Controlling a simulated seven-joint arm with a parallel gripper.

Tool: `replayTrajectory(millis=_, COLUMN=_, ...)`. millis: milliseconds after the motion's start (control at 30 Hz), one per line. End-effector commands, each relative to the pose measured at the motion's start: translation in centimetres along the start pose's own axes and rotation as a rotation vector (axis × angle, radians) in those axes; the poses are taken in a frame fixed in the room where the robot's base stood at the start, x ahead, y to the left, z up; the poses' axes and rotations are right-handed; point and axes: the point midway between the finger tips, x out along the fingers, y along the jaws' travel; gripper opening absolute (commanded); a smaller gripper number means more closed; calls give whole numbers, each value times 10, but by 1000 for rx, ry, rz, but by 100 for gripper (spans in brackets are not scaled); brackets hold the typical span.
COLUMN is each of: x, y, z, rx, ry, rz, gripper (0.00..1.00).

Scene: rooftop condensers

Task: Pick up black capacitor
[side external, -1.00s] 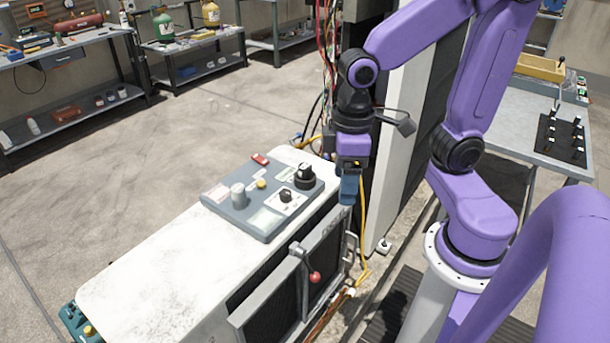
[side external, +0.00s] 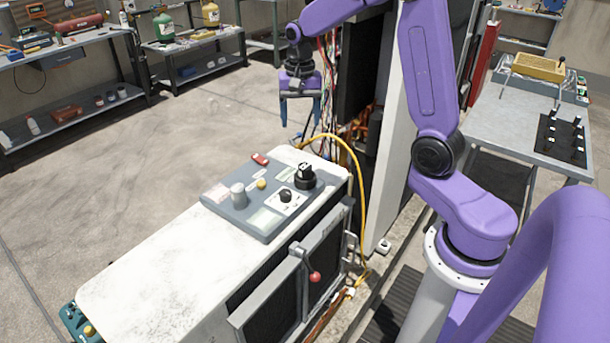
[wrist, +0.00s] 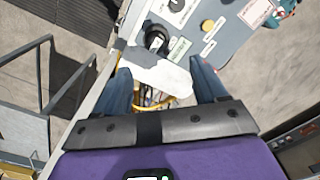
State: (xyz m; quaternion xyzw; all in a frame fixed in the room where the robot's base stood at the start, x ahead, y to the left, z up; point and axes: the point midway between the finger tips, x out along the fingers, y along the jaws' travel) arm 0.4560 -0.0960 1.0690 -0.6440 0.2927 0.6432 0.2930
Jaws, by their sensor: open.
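The black capacitor (side external: 305,177), a short dark cylinder with terminals on top, stands upright at the right corner of a grey panel (side external: 228,207). In the wrist view the black capacitor (wrist: 156,40) shows beyond the fingers, near the panel's edge. My gripper (side external: 300,120) hangs with its blue fingers pointing down, open and empty, raised beyond the far end of the white unit. It is apart from the capacitor. In the wrist view my gripper (wrist: 160,68) has its fingers spread wide, with the unit's white top edge between them.
The panel also carries a grey cylinder (side external: 238,195), a yellow button (side external: 261,184), a black knob (side external: 285,195) and a red part (side external: 260,159). A yellow hose (side external: 352,155) arches beside the white unit (side external: 150,275). Loose wires and a tall cabinet stand close to my arm.

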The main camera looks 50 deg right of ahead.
Motion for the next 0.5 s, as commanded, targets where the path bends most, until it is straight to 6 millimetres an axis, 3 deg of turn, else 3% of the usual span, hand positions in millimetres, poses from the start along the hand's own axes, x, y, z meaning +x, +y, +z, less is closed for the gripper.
replayTrajectory(millis=100, x=3, y=7, z=-17, rx=90, ry=-2, rz=2, gripper=72)
replayTrajectory(millis=267, x=9, y=11, z=-24, rx=129, ry=-2, rz=2, gripper=72)
replayTrajectory(millis=500, x=49, y=11, z=-23, rx=129, ry=-6, rz=5, gripper=72)
